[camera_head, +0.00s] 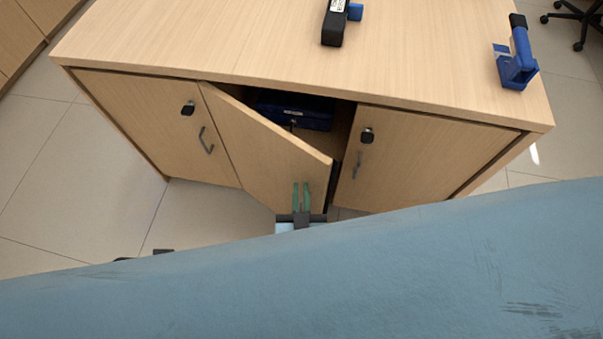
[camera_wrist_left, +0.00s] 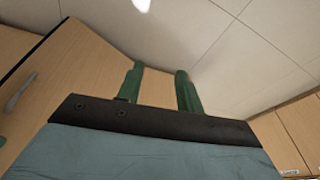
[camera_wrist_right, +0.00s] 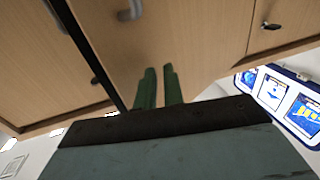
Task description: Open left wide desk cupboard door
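The middle cupboard door (camera_head: 265,145), seemingly the task's left wide door, is hinged on its left and stands partly open, its free edge swung out. The opening behind it is dark, with a blue box (camera_head: 294,112) inside. My right gripper (camera_head: 302,184) is in front of the door's lower face near its free edge. Its green fingers have a narrow gap, with nothing visible between them. A handle (camera_wrist_right: 130,10) shows beyond the fingertips in the right wrist view. My left gripper (camera_wrist_left: 160,72) is open and empty in the left wrist view, near a wooden panel and the floor.
The left door (camera_head: 150,115) and right door (camera_head: 425,155) are closed, each with a grey handle and black lock. Tiled floor (camera_head: 60,200) is clear at left.

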